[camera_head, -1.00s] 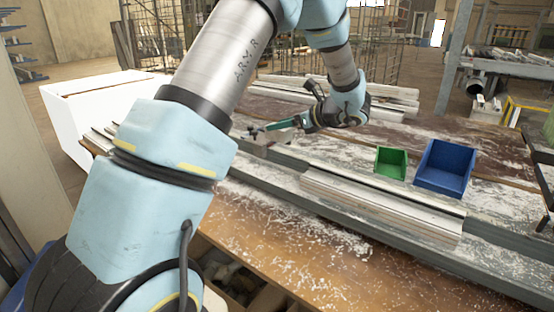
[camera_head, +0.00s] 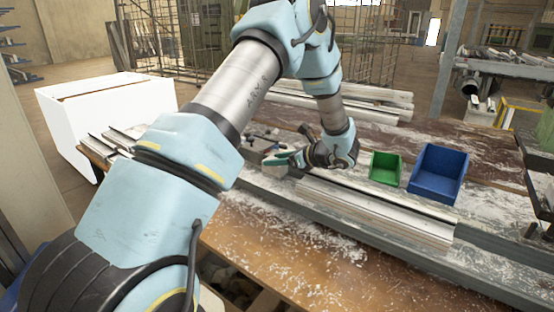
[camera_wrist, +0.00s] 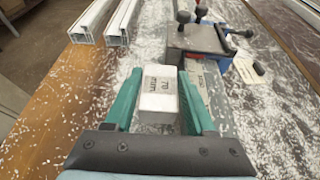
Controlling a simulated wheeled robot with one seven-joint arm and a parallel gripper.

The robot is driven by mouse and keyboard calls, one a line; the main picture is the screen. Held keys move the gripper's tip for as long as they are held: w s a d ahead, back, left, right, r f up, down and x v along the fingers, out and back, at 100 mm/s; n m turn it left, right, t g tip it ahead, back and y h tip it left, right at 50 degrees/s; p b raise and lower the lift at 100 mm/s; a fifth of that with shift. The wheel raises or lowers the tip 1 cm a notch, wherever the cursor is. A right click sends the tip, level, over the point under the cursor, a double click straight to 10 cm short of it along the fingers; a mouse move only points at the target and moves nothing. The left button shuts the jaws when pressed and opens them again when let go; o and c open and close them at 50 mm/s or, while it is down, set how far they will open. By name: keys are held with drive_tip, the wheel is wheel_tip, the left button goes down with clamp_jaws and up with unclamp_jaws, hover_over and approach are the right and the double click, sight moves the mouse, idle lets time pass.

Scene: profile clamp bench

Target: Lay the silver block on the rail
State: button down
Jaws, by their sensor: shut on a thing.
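The silver block (camera_wrist: 158,103) is a pale box with "70 mm" printed on top. It sits between the green fingers of my gripper (camera_wrist: 158,82) in the wrist view. My gripper is shut on it; in the head view, my gripper (camera_head: 285,159) is low over the bench, near the clamp. The grey rail (camera_head: 500,243) runs along the bench in the head view. In the wrist view, the rail (camera_wrist: 213,92) passes just right of the block, partly behind the right finger. I cannot tell whether the block touches it. The block is not clear in the head view.
A clamp (camera_wrist: 200,38) with dark handles stands ahead on the rail. Long pale profiles (camera_head: 375,208) lie along the rail to the right. A green bin (camera_head: 385,167) and a blue bin (camera_head: 437,172) stand behind them.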

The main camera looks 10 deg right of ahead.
drive_tip(key=shift+f+b, duration=0.35)
drive_tip(key=shift+f, duration=0.1)
drive_tip(key=shift+f, duration=0.1)
drive_tip(key=c, duration=0.7)
unclamp_jaws()
drive_tip(key=o, duration=0.5)
drive_tip(key=shift+s+f, duration=0.1)
drive_tip(key=shift+f, duration=0.1)
drive_tip(key=shift+c, duration=0.2)
